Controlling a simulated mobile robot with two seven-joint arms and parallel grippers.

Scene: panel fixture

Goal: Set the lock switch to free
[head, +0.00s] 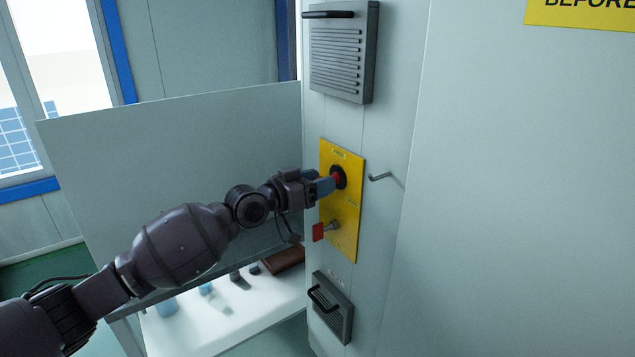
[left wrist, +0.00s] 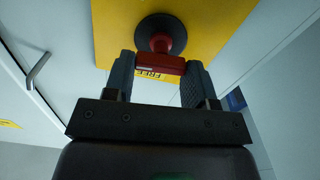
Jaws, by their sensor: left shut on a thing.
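The lock switch is a red handle (left wrist: 160,64) on a round black base (left wrist: 162,32), fixed to a yellow panel plate (head: 350,210). In the head view its red part (head: 336,180) shows at the left gripper's tips. My left gripper (head: 326,185) is shut on the red handle. In the left wrist view the two fingers (left wrist: 160,80) stand on either side of the handle. A label reading "FREE" shows just below the handle in that view. The handle's exact angle against its marks is hard to tell. My right gripper is not in view.
Below the switch, a metal stem with a red tag (head: 318,232) sticks out of the plate. A metal hook (head: 380,177) juts out to the right. Vented boxes with black handles sit above (head: 340,60) and below (head: 333,318). A white table (head: 190,325) holds several small items.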

